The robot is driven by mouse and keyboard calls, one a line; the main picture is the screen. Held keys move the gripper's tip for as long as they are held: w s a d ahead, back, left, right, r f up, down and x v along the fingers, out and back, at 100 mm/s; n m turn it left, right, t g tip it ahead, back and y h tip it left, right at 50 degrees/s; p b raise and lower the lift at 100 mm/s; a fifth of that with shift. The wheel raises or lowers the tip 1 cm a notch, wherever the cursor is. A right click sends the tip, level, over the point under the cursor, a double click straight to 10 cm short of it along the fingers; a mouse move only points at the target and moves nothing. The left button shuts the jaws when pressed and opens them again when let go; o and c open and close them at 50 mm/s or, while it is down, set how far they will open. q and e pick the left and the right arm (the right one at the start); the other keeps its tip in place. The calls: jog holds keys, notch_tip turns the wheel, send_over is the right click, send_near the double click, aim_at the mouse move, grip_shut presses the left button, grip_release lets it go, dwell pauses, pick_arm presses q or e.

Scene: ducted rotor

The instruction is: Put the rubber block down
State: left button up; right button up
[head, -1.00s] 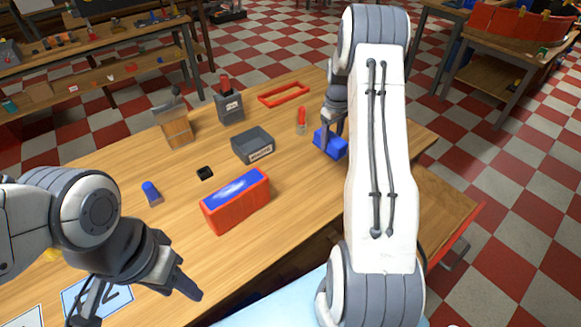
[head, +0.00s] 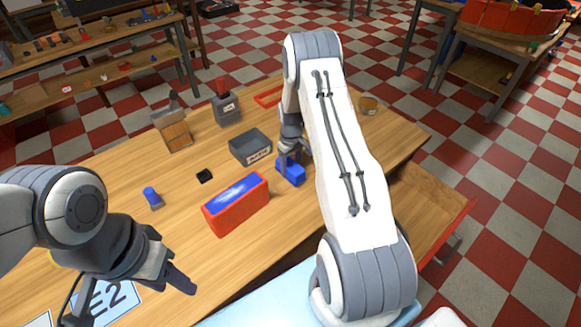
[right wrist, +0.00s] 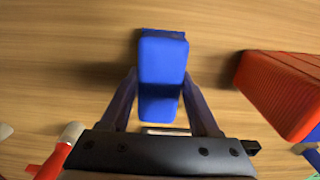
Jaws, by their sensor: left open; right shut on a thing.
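The rubber block, a bright blue block (head: 291,172), is at the right gripper in the head view, just right of the dark grey bin. My right gripper (head: 288,152) is shut on it. In the right wrist view the blue block (right wrist: 162,75) lies between the two fingers of my right gripper (right wrist: 160,90), over bare wood. I cannot tell whether its underside touches the table. My left gripper (head: 178,275) is open and empty at the table's near left.
A red box with a blue top (head: 236,206) stands left of the block; its red side (right wrist: 282,95) shows in the wrist view. A labelled grey bin (head: 250,147), a black piece (head: 204,176) and a small blue-topped piece (head: 153,198) are further left.

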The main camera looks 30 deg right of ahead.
jog(key=shift+f, duration=0.8)
jog(key=shift+f, duration=0.25)
jog(key=o, duration=1.2)
jog(key=shift+r, duration=0.1)
